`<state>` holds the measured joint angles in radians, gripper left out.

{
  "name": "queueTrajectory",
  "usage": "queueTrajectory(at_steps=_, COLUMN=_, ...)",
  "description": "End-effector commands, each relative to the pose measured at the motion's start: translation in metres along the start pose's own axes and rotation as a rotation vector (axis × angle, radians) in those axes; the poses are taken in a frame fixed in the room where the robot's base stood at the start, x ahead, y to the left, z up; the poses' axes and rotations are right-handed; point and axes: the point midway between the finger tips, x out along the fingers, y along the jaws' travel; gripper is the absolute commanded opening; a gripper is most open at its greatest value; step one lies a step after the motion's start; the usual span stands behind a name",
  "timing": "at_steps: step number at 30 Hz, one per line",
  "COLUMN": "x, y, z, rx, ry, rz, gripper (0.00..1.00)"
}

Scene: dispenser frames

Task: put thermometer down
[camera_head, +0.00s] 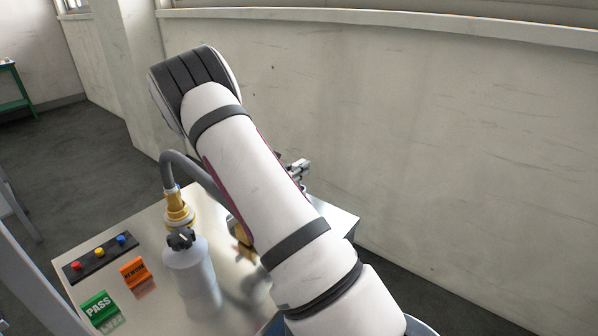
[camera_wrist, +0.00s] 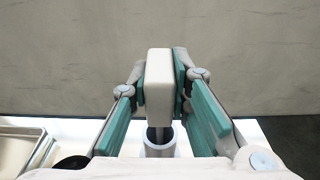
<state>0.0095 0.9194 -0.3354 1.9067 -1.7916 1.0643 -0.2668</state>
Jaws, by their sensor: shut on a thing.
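In the wrist view my gripper (camera_wrist: 160,86) is shut on the thermometer (camera_wrist: 159,70), a white block-shaped body with a thin dark stem below it. The teal-padded fingers press on its left and right sides. The stem points down at a pale round cup or holder (camera_wrist: 159,149) on the bright table surface. The stem's lower end appears inside or right over the cup's opening; I cannot tell how deep. In the head view my arm hides the thermometer and most of the gripper.
The metal table (camera_head: 150,235) carries a white bottle (camera_head: 190,280), a brass fitting (camera_head: 178,208) with a grey hose, a button panel (camera_head: 100,257), an orange sign (camera_head: 134,272) and a green PASS sign (camera_head: 98,308). A metal tray (camera_wrist: 18,150) lies left in the wrist view. A wall stands behind.

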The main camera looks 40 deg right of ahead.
Motion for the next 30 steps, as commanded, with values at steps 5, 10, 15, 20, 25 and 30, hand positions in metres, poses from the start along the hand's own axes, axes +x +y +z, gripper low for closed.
queueTrajectory(at_steps=5, x=0.001, y=0.000, z=-0.010, rx=0.002, ry=-0.001, rz=0.000, gripper=0.00)
queueTrajectory(at_steps=10, x=0.001, y=0.000, z=-0.010, rx=0.001, ry=-0.001, rz=0.000, gripper=0.00)
queueTrajectory(at_steps=15, x=0.002, y=0.000, z=-0.013, rx=0.001, ry=0.000, rz=0.000, gripper=0.29)
queueTrajectory(at_steps=20, x=0.002, y=0.000, z=-0.013, rx=0.001, ry=0.000, rz=0.000, gripper=0.38)
queueTrajectory(at_steps=25, x=0.002, y=0.000, z=-0.012, rx=0.001, ry=0.000, rz=0.000, gripper=0.38)
queueTrajectory(at_steps=30, x=-0.009, y=0.001, z=-0.010, rx=0.001, ry=0.000, rz=0.002, gripper=0.38)
